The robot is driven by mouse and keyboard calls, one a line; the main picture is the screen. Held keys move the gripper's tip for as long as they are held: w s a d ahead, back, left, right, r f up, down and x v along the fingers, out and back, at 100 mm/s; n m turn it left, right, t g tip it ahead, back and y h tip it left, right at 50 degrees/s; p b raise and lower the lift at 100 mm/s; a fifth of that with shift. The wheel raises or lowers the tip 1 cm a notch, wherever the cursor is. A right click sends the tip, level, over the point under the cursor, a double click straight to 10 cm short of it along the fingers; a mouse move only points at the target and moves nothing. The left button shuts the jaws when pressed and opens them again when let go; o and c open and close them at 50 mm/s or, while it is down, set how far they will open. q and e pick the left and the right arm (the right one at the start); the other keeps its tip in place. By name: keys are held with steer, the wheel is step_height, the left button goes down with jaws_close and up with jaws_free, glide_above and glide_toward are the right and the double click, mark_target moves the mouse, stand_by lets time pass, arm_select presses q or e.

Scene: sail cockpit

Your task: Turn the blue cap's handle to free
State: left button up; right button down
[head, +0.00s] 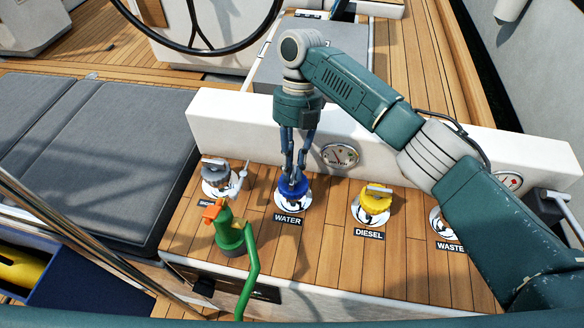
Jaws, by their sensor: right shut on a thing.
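The blue cap (293,189) sits on its round white plate on the wooden deck box, behind the WATER label (288,220). My right gripper (293,176) reaches straight down from above, its fingers shut on the cap's handle. The fingers cover the handle, so which way it points cannot be told. My left gripper is not in view.
A yellow cap (376,199) marked DIESEL stands to the right, a grey cap (214,174) to the left. A green hose nozzle (230,234) with an orange tip stands front left. A white wall with a gauge (340,156) rises behind.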

steer(key=c, duration=1.7)
jaws_free()
steer(key=shift+o, duration=0.2)
steer(key=v, duration=1.2)
steer(key=shift+s+r, duration=0.1)
